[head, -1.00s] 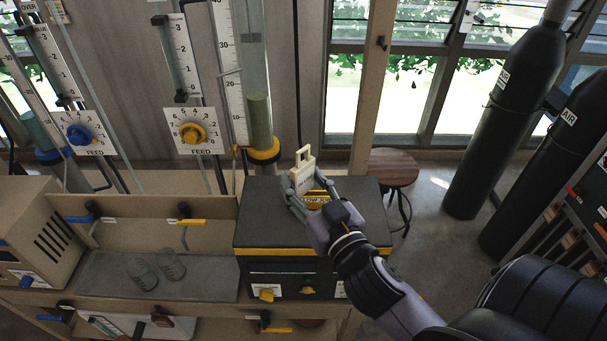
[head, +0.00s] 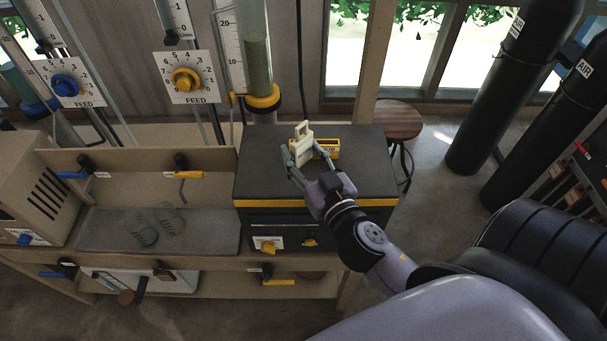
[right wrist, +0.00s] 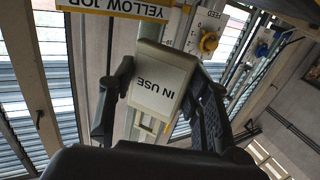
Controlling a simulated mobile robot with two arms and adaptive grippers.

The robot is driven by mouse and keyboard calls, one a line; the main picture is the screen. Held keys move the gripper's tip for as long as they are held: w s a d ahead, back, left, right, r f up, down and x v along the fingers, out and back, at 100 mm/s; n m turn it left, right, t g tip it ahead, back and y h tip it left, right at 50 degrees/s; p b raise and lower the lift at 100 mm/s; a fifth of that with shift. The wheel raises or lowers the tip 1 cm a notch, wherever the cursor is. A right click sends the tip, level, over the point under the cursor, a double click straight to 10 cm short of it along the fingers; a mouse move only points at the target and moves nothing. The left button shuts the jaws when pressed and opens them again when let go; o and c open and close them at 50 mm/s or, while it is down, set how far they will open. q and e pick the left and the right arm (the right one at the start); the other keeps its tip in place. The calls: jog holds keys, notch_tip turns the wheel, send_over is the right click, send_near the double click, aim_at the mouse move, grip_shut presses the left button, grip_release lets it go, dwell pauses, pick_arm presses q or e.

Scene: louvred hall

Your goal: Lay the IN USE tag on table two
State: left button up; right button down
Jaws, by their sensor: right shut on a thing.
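My right gripper (head: 304,154) is shut on the IN USE tag (head: 301,143), a cream block with a loop handle at its top. In the right wrist view the tag (right wrist: 160,82) sits between the fingers, its black lettering upside down. In the head view the tag shows over the dark top of a box-shaped unit (head: 262,172) with a yellow front band. I cannot tell whether it touches that top. A yellow JOB sign (head: 327,149) stands just right of the tag, partly hidden by a finger. No label reading table two is legible. My left gripper is out of view.
Tall gauges with a yellow FEED dial (head: 186,80) stand behind. A round stool (head: 398,120) and black cylinders (head: 503,100) are at right. The unit's top is mostly clear.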

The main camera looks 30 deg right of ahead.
jog(key=shift+f+b, duration=0.8)
jog(key=shift+f, duration=1.95)
jog(key=shift+f, duration=0.2)
jog(key=c, duration=0.9)
grip_release()
jog(key=shift+o, duration=0.2)
jog(key=shift+r, duration=0.1)
